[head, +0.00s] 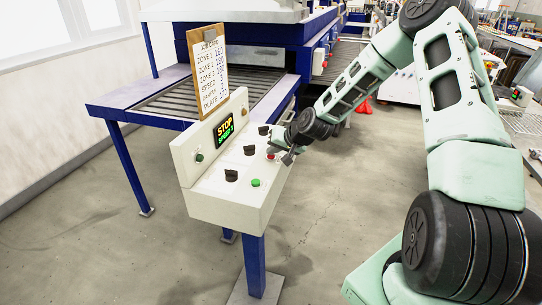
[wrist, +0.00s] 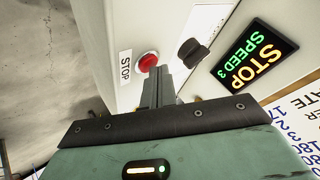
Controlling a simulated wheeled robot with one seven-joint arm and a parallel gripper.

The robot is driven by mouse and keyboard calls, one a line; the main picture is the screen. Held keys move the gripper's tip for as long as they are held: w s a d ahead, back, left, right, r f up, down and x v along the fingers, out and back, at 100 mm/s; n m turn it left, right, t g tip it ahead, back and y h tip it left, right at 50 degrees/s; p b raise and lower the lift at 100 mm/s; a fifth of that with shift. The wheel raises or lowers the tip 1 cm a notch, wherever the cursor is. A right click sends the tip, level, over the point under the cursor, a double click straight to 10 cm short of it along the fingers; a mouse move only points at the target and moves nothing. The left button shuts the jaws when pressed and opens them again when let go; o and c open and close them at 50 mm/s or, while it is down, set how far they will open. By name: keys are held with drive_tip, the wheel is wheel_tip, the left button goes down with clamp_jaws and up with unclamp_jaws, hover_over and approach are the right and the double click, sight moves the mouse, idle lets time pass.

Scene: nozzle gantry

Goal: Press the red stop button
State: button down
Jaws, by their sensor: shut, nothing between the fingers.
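The red stop button (wrist: 148,62) sits on the white control panel (head: 218,203), beside a label reading STOP (wrist: 125,67). In the head view the red button (head: 271,156) shows at the panel's right end, just at my gripper's tip. My gripper (head: 287,154) is shut and empty. In the wrist view its fingers (wrist: 160,84) reach toward the panel, with their tips close beside the red button; I cannot tell whether they touch it. The display (wrist: 256,54) reads STOP and SPEED 3; it also shows in the head view (head: 224,131).
Black knobs (head: 231,175) and a green button (head: 256,182) share the panel. A clipboard job card (head: 211,75) stands behind it. A blue-framed conveyor (head: 165,97) lies beyond. The concrete floor (head: 345,210) right of the panel's post is clear.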

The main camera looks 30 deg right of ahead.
sight(273, 157)
idle(0.4)
drive_tip(key=shift+r+p, duration=0.6)
drive_tip(key=shift+r, duration=0.2)
drive_tip(key=shift+r, duration=0.1)
drive_tip(key=shift+r+p, duration=1.8)
drive_tip(key=shift+r, duration=0.7)
drive_tip(key=shift+f, duration=0.1)
